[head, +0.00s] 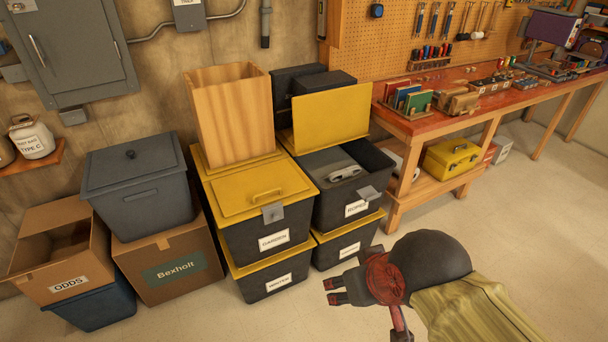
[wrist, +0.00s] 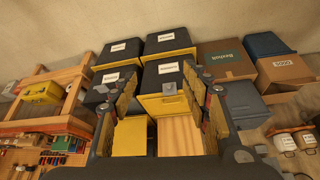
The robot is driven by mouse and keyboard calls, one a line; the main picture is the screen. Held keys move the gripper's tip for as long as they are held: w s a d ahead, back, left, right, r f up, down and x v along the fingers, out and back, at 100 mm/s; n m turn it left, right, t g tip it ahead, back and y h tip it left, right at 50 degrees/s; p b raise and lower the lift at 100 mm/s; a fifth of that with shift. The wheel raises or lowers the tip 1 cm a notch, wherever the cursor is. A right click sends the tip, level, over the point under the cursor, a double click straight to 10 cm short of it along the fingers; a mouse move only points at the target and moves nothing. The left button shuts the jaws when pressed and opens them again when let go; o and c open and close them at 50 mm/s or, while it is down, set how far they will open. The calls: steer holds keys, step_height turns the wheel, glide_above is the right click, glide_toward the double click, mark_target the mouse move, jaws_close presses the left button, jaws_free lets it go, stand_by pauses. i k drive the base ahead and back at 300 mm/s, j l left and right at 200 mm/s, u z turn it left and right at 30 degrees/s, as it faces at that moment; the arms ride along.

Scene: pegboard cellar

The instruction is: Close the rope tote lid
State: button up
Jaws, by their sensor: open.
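The rope tote (head: 340,212) is a black bin labelled "ROPES", stacked on another tote at the right of the stack. Its yellow lid (head: 332,118) stands open, upright at the back edge. Grey contents show inside, with a grey latch (head: 368,193) at the front. In the wrist view, which is upside down, the open lid (wrist: 130,136) shows at the lower left, and a finger partly hides the tote. My gripper (head: 331,291) is open and empty, in front of the stack and apart from it. Its fingers also show in the wrist view (wrist: 166,88).
A workbench (head: 450,107) stands at the right. Cardboard boxes (head: 170,265) and a grey bin (head: 140,190) stand left. The floor at right is clear.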

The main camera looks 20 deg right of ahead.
mark_target(324, 119)
steer(key=l, duration=0.65)
steer(key=i+l+z, duration=0.15)
steer(key=l, duration=0.45)
steer(key=i+l+u, duration=0.2)
steer(key=i+l, duration=0.25)
steer(key=i, duration=0.3)
steer(key=i+l+u, duration=0.2)
steer(key=i+l, duration=0.55)
steer(key=i, duration=0.3)
steer(key=i+l+u, duration=0.1)
steer(key=i, duration=0.3)
